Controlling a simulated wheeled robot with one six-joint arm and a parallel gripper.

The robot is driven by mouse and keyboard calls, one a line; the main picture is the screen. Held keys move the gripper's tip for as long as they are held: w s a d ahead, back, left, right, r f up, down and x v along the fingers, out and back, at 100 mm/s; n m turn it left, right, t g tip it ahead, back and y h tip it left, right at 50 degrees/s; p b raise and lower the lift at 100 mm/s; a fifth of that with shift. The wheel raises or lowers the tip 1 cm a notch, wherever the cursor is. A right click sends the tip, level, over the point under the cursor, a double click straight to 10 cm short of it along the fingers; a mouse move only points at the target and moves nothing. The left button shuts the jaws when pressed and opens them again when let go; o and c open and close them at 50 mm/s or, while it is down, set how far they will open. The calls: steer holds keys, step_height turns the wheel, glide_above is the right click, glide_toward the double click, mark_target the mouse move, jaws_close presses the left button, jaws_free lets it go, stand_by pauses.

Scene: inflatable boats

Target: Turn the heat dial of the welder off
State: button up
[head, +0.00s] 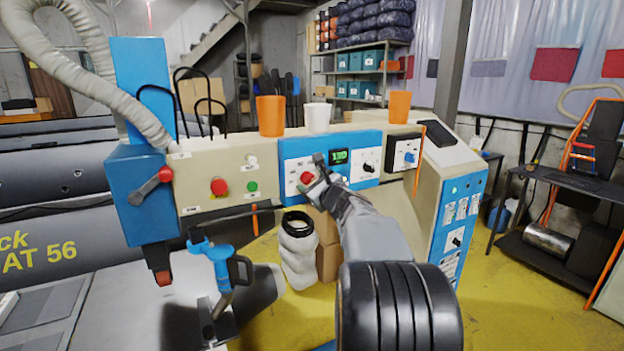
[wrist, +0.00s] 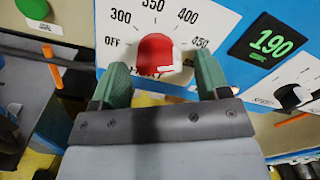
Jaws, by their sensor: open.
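The welder's heat dial is a red knob (wrist: 155,52) on a white panel, ringed by the marks OFF, 300, 350, 400 and 450. A white mark shows low on the knob, but I cannot tell which setting it points to. My gripper (wrist: 163,64) is open, with one green finger on each side of the knob; I cannot tell whether they touch it. In the head view the heat dial (head: 307,177) is red on the blue-framed panel, with my gripper (head: 319,180) right at it. A green-lit display (wrist: 268,43) beside the dial reads 190.
A black knob (head: 369,168) sits right of the display. A red button (head: 218,186) and green button (head: 252,186) are on the beige panel to the left. Orange cups (head: 271,116) and a white cup (head: 318,117) stand on top. A white canister (head: 298,250) stands below.

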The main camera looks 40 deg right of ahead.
steer(key=shift+w+d, duration=0.1)
steer(key=shift+w, duration=0.6)
steer(key=c, duration=0.9)
